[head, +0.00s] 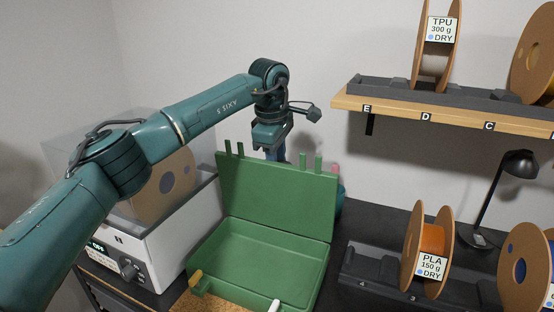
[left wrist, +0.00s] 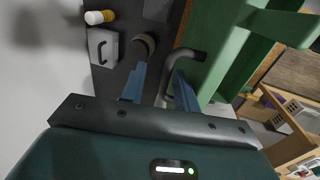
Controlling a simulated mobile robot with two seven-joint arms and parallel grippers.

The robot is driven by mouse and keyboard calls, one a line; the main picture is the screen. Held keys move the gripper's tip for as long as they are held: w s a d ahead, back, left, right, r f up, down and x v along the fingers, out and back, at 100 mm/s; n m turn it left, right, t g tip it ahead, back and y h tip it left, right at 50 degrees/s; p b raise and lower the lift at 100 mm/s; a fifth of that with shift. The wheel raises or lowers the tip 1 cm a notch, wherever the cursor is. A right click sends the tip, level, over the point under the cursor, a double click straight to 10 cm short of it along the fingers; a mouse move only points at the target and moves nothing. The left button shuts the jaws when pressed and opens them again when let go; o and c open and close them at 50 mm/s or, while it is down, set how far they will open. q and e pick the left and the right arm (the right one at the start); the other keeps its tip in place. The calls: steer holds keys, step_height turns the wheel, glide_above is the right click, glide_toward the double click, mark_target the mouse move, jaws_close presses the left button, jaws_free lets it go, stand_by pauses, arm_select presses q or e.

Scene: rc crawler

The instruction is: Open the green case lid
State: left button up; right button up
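The green case (head: 258,262) stands on the dark bench with its tray open toward me. Its green lid (head: 278,200) is raised and stands about upright at the back of the tray. My left gripper (head: 277,154) is behind the lid's top edge, its fingertips partly hidden by the lid. In the left wrist view my left gripper (left wrist: 160,82) has its two blue fingers apart. The case's dark curved handle (left wrist: 185,54) reaches in between them; I cannot tell whether it touches a finger. The lid's green face (left wrist: 224,50) is to the right there. My right gripper is not in view.
A white filament dryer (head: 150,245) with a clear cover stands left of the case. An orange PLA spool (head: 432,240) sits in a dark rack (head: 372,268) to the right. A wooden shelf (head: 450,119) with spools and a black lamp (head: 518,164) are further right.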

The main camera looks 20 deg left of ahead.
arm_select(q)
step_height(320, 180, up, 13)
steer(key=s+b, duration=0.1)
steer(key=s, duration=0.1)
steer(key=shift+s, duration=0.35)
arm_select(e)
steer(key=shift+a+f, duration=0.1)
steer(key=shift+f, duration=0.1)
